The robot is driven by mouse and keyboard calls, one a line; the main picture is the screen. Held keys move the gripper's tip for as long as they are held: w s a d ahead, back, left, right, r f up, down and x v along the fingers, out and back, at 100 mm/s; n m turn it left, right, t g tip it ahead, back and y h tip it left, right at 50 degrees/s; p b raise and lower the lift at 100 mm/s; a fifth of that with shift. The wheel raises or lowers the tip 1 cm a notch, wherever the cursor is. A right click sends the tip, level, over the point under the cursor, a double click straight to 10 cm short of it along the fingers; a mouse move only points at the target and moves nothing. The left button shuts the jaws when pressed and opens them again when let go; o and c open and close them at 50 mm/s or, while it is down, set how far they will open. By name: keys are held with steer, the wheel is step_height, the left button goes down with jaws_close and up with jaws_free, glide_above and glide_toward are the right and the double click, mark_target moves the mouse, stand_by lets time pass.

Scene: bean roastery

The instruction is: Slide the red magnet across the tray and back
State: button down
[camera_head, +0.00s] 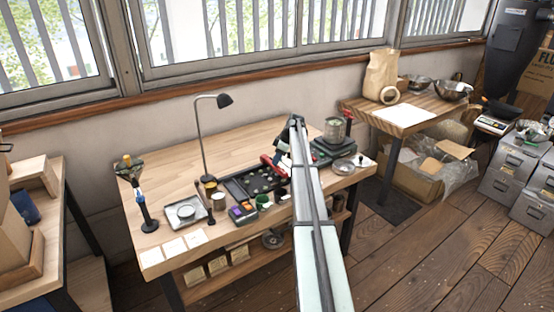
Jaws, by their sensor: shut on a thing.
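The dark tray (231,189) lies on the wooden workbench, with several small pale and dark pieces in it. The red magnet (272,166) is at the tray's right end, elongated and tilted in the picture. My gripper (281,166) is small and dark here, at the magnet's right side, and appears shut on it. My arm reaches in from the front and hides what is just right of the tray. I cannot tell whether the magnet touches the tray.
A black desk lamp (204,140) stands behind the tray. A scale with a metal canister (334,130) is to the right. A square pan (185,212), small cups and a purple device (241,213) crowd the front left. The bench's back left is clear.

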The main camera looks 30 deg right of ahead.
steer(key=shift+a, duration=0.1)
steer(key=a, duration=2.1)
steer(key=shift+a, duration=0.45)
steer(key=c, duration=1.3)
jaws_free()
steer(key=o, duration=0.4)
steer(key=shift+c, duration=0.2)
steer(key=v, duration=1.3)
steer(key=shift+r, duration=0.35)
steer(key=shift+s, duration=0.15)
